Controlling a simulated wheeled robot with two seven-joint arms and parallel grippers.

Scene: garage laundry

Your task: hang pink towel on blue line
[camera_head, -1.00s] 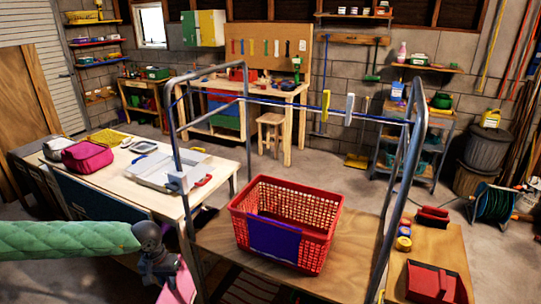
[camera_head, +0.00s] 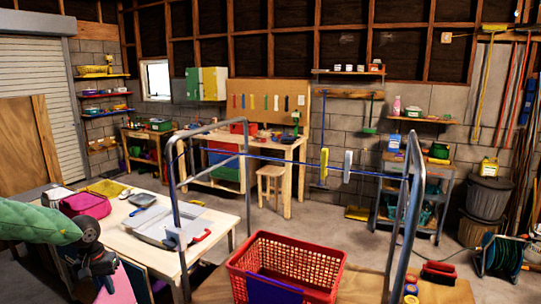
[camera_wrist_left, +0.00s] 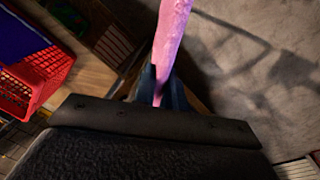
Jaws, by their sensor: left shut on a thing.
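The pink towel (camera_head: 117,287) hangs from my left gripper (camera_head: 104,268) at the lower left of the head view. The wrist view shows the towel (camera_wrist_left: 172,35) pinched between the fingers of my left gripper (camera_wrist_left: 160,88). The blue line (camera_head: 270,157) runs across the top of a grey metal frame (camera_head: 416,205), to the right of and farther off than the gripper. A yellow clothespin (camera_head: 324,163) and a white clothespin (camera_head: 347,166) sit on the line, right of its middle. The towel is apart from the line. My right gripper is out of view.
A red basket (camera_head: 300,262) with a purple cloth (camera_head: 273,290) over its front stands between the frame's sides. The line's left half is bare.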

